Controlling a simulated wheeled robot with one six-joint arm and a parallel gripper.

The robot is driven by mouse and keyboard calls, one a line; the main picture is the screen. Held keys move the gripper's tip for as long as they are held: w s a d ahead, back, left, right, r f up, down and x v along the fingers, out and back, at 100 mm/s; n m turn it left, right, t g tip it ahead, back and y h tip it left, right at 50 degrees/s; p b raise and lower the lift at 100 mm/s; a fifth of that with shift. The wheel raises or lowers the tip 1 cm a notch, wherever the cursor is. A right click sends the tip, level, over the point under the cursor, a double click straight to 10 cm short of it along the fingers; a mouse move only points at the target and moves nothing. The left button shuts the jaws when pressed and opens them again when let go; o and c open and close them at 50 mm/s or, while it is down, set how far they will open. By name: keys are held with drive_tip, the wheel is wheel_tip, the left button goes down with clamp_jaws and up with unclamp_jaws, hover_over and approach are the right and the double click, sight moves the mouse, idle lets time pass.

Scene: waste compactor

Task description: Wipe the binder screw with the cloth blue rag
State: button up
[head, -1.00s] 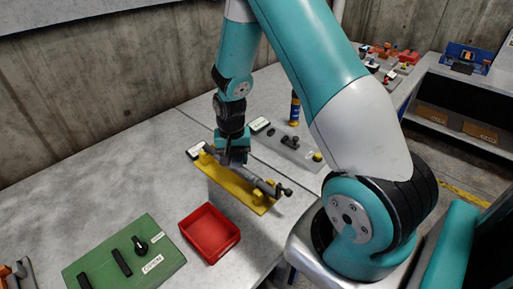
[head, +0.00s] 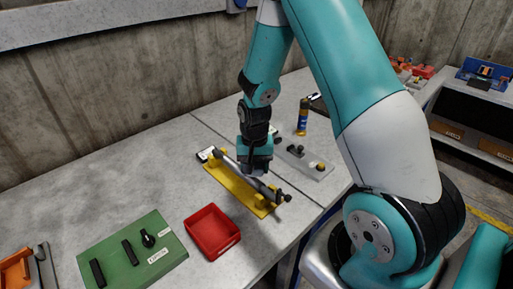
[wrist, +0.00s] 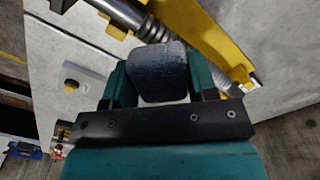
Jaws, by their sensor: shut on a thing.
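The binder screw is a long grey rod (head: 233,164) lying in the yellow holders of a yellow base plate (head: 237,189) on the grey bench. Its dark end points to the lower right. My gripper (head: 257,170) is over the middle of the rod, pointing down. In the wrist view my gripper (wrist: 160,85) is shut on a dark blue-grey rag (wrist: 160,68). The screw (wrist: 122,12) shows there just past the rag, with a ribbed part beside it. I cannot tell whether the rag touches the screw.
A red tray (head: 236,238) and a green panel with black handles (head: 117,262) are on the bench in front. A grey plate with knobs (head: 315,168) and a blue-yellow can (head: 303,117) stand behind to the right.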

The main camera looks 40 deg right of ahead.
drive_tip(key=shift+w+r+p, duration=0.1)
drive_tip(key=shift+r+p, duration=1.75)
drive_tip(key=shift+r, duration=0.65)
